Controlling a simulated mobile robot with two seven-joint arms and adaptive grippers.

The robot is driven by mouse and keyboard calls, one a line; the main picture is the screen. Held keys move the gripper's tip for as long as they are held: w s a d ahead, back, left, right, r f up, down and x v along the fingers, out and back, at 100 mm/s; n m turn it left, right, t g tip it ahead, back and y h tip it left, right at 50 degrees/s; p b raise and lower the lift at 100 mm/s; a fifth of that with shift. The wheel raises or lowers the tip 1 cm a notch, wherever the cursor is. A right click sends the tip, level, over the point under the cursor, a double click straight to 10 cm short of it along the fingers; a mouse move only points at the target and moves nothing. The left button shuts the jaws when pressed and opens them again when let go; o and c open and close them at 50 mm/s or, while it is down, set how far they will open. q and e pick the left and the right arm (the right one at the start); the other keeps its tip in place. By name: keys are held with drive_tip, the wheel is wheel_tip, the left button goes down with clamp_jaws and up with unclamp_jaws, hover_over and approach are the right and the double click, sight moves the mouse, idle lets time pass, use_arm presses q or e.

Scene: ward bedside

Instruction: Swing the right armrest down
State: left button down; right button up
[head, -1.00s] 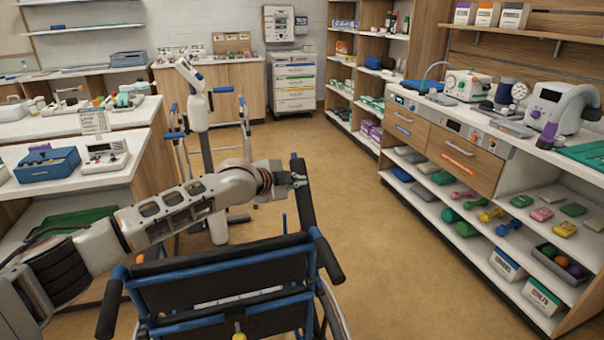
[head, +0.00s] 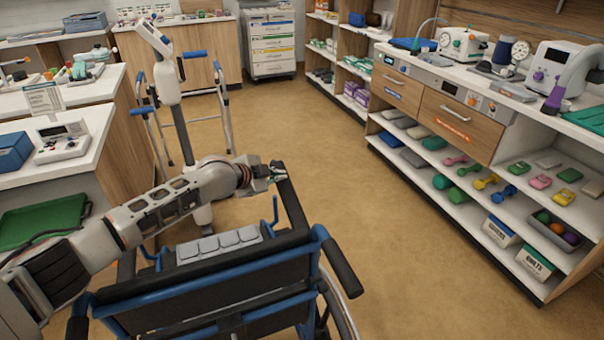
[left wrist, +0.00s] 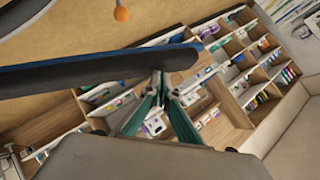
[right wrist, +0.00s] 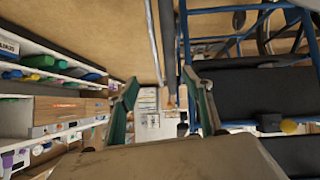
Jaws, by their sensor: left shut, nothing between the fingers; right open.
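The wheelchair stands in front of me, seen from behind, with its black backrest (head: 215,290) nearest. Its right armrest (head: 291,203) is a black bar running forward from the backrest's right side. Its front end looks raised above a blue upright (head: 275,210) on the frame. My left gripper (head: 276,175) is shut and empty at the armrest's front end. In the left wrist view the armrest (left wrist: 90,74) crosses just beyond the shut fingers (left wrist: 160,90); contact is hard to tell. My right gripper (right wrist: 164,100) is open and empty, near the chair's right side, outside the head view.
The right push handle (head: 341,266) sticks back towards me. A white counter (head: 95,130) is on the left, a shelf unit (head: 470,190) on the right. Floor (head: 350,200) between is clear.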

use_arm(q)
drive_tip(key=shift+w+f, duration=0.1)
drive_tip(key=shift+w, duration=0.05)
use_arm(e)
drive_tip(key=shift+w+r, duration=0.5)
drive_tip(key=shift+w, duration=0.1)
drive_tip(key=shift+f, duration=0.1)
